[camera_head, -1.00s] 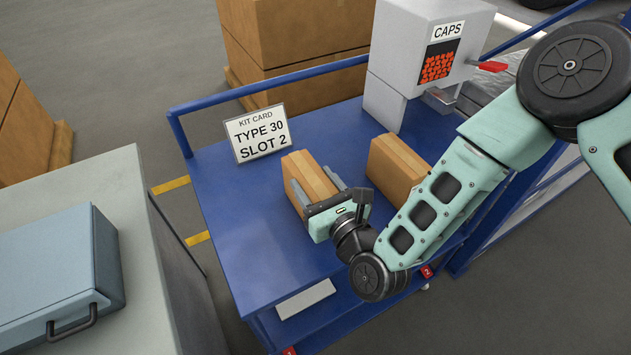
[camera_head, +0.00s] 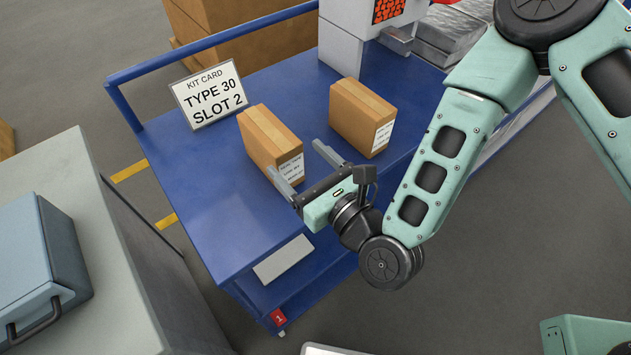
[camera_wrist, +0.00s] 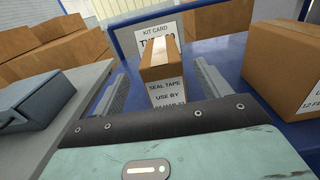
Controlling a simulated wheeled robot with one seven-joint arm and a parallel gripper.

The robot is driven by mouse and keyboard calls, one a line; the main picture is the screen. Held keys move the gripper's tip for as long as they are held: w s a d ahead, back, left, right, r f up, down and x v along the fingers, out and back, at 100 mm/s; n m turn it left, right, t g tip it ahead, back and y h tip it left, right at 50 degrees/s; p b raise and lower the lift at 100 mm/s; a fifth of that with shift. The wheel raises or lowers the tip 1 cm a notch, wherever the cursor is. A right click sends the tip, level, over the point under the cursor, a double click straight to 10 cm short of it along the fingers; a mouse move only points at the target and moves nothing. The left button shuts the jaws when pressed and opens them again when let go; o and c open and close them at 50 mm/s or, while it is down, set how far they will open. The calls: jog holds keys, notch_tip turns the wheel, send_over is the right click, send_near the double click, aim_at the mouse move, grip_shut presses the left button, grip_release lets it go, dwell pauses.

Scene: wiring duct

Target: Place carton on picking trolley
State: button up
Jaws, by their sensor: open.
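Two brown cartons stand on the blue trolley (camera_head: 222,225). The left carton (camera_head: 268,137) has a white label on its near end; in the wrist view this carton (camera_wrist: 159,60) shows "SEAL TAPE" and "USE BY" text. The right carton (camera_head: 360,112) also has a white label, and it shows at the right of the wrist view (camera_wrist: 285,82). My gripper (camera_head: 297,160) is open and empty, in front of the left carton's labelled end. In the wrist view the carton stands beyond and between the two fingers, apart from them.
A kit card (camera_head: 209,94) reading "TYPE 30 SLOT 2" stands at the trolley's far left. A grey caps dispenser (camera_head: 345,40) is behind the right carton. A blank white plate (camera_head: 283,259) is on the near edge. A blue-grey case (camera_head: 35,255) lies on the grey bench at left.

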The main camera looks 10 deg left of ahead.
jog(key=shift+b+v, duration=0.45)
jog(key=shift+v, duration=1.55)
jog(key=s+d+r+n+g+h, duration=0.3)
jog(key=d+n, duration=0.4)
jog(key=n, duration=0.4)
jog(key=s+d+r+n+g+h, duration=0.2)
jog(key=d+r+n+g+h, duration=0.1)
jog(key=n, duration=0.8)
jog(key=s+d+r+n+g+h, duration=0.3)
jog(key=d+n+g+h, duration=0.2)
jog(key=d+n, duration=0.5)
jog(key=shift+s+d+r+n+g+h, duration=0.3)
jog(key=shift+n+h, duration=0.7)
jog(key=shift+h, duration=0.1)
